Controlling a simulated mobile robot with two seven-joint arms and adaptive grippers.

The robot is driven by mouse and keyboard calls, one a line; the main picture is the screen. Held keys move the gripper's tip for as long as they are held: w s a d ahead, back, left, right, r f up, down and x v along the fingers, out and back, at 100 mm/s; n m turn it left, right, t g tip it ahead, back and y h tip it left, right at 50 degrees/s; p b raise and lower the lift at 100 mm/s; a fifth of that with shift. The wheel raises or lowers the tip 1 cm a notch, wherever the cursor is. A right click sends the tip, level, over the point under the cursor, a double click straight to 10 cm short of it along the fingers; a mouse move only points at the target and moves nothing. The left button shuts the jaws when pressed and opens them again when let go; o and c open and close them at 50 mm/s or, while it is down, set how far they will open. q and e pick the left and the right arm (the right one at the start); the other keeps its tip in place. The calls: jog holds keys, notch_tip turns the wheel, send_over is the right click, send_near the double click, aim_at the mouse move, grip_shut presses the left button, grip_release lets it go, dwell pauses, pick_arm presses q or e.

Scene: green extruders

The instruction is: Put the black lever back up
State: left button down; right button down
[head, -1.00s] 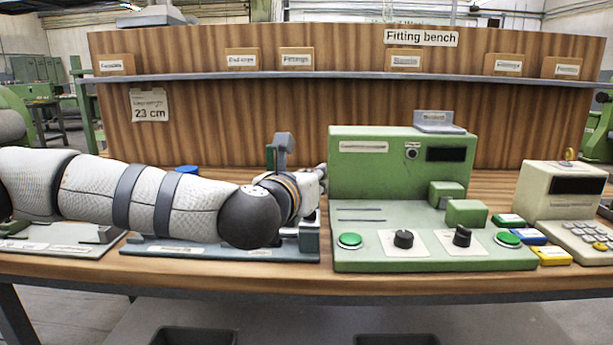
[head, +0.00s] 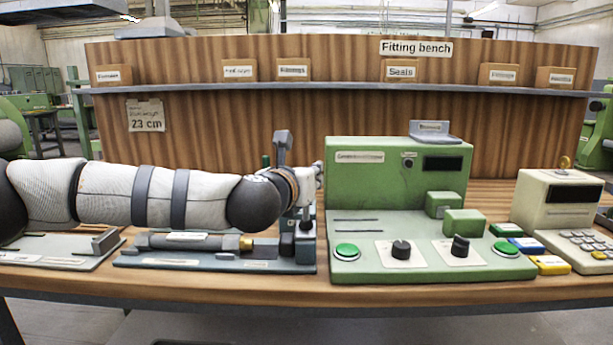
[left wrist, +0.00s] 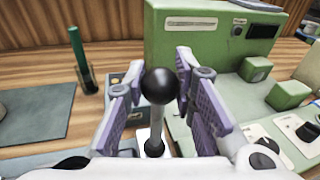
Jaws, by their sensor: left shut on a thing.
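The black lever shows in the left wrist view as a round black knob (left wrist: 160,86) on a thin metal rod, standing roughly upright in that picture. My left gripper (left wrist: 155,95) is shut on it, with its purple-grey finger pads on either side of the knob and rod. In the head view my left gripper (head: 316,178) is at the right end of the grey-blue fixture (head: 135,262), left of the green machine. My own arm and hand mostly hide the lever there. My right gripper is in neither view.
A green machine (head: 375,190) with green buttons and black knobs stands just right of my left gripper. A grey tube with a brass end (head: 246,244) lies on the fixture. A beige keypad unit (head: 555,205) is at the right. A wooden panel (head: 230,125) closes the back.

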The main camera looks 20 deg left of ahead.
pick_arm(q)
jog(key=shift+a+r, duration=0.15)
jog(key=shift+r, duration=0.1)
jog(key=c, duration=1.4)
grip_release()
jog(key=shift+o, duration=0.5)
jog(key=shift+f, duration=0.15)
jog(key=s+r, duration=0.1)
jog(key=s, duration=1.1)
jog(key=shift+r, duration=0.25)
